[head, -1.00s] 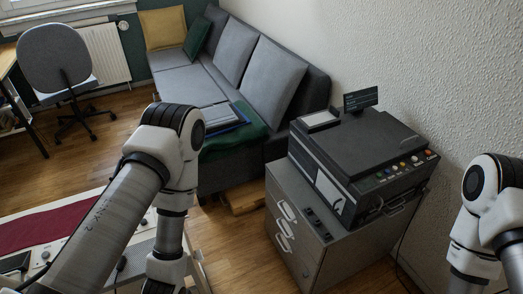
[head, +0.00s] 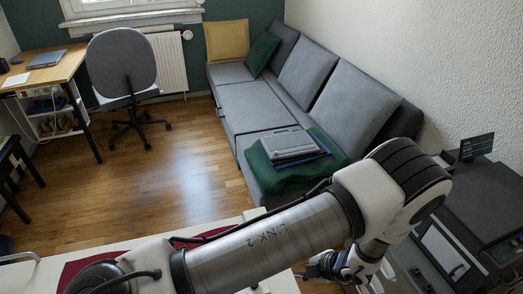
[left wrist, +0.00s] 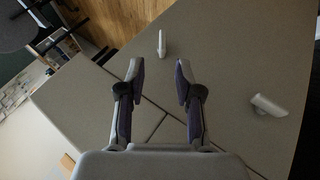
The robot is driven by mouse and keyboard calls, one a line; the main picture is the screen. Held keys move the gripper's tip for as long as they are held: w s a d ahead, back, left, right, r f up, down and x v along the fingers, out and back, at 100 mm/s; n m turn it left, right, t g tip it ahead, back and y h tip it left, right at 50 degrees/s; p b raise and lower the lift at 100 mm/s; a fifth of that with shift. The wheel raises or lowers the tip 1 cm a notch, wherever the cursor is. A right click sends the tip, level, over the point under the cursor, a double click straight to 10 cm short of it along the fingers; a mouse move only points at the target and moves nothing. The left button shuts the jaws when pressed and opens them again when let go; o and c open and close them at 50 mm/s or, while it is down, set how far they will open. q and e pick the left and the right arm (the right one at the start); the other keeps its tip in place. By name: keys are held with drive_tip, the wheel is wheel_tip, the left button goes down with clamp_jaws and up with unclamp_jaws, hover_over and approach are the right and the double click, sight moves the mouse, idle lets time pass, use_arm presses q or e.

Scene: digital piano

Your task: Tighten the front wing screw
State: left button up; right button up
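No wing screw shows in either view. A white body with a burgundy cloth strip (head: 88,264) on it lies at the bottom of the head view, largely behind my left arm; I cannot tell whether it is the piano. My left gripper (head: 340,266) shows partly below the arm, in front of the grey cabinet. In the left wrist view my left gripper (left wrist: 158,70) is open and empty, its two fingers apart. It faces a grey panelled front with white handles (left wrist: 161,43). My right gripper is not in view.
A grey cabinet (head: 412,268) stands at the lower right with a black printer (head: 492,212) on it. A grey sofa (head: 262,118) with a green blanket (head: 262,176) stands behind. An office chair (head: 122,65) and desk (head: 40,72) are at the left. The middle floor is clear.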

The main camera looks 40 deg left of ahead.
use_arm(q)
drive_tip(key=b+x, duration=0.1)
drive_tip(key=x, duration=0.6)
drive_tip(key=shift+s+a+f, duration=0.1)
drive_tip(key=shift+s+f, duration=0.05)
drive_tip(key=shift+f, duration=0.1)
drive_tip(key=shift+c, duration=0.3)
clamp_jaws()
